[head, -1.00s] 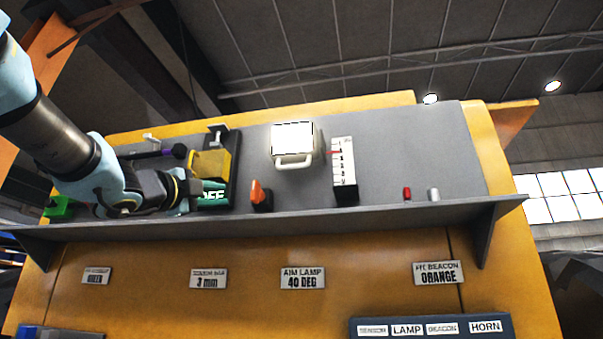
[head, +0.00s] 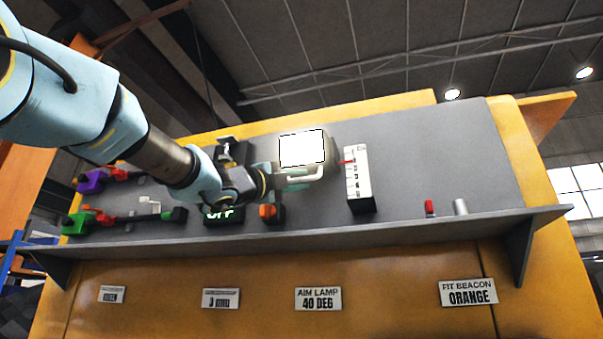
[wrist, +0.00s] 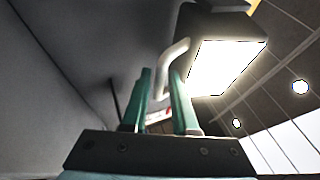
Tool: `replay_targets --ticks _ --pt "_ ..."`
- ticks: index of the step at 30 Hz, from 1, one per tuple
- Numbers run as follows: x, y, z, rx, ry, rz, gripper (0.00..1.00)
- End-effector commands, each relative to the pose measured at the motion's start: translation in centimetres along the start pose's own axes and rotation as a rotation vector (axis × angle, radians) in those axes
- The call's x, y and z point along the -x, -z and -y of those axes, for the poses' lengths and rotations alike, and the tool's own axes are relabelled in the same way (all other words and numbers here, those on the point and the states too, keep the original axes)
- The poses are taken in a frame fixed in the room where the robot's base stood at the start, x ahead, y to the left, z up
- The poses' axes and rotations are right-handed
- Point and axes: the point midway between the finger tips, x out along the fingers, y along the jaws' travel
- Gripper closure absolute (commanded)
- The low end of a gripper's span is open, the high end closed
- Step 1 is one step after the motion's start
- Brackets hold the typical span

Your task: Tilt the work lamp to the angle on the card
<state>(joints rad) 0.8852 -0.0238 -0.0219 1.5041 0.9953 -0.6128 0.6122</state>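The work lamp (head: 302,148) has a lit white face and a pale handle (head: 318,175) below it, on the grey panel. It also shows at the upper right of the wrist view (wrist: 222,62). The card (head: 318,298) reads "AIM LAMP 40 DEG". A white scale (head: 358,180) with a red pointer (head: 347,161) stands right of the lamp. My gripper (head: 290,177) is at the left end of the handle. In the wrist view its teal fingers (wrist: 160,75) are apart, with the handle (wrist: 172,58) between or just beyond their tips; contact is unclear.
An orange switch (head: 268,212) sits below my gripper. A red part (head: 429,207) and a silver cylinder (head: 460,206) stand right on the grey shelf (head: 400,222). Green and purple parts lie left.

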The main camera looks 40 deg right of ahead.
Motion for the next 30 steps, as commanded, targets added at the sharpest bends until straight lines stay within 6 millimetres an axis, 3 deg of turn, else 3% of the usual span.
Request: replay_targets --ticks 12,20,30 --pt "-0.93 -0.01 -0.04 0.000 0.000 0.001 0.73" --pt "-0.91 -0.02 -0.05 0.000 0.000 0.001 1.00" --pt "-0.90 -0.03 -0.07 0.000 -0.001 0.001 1.00"
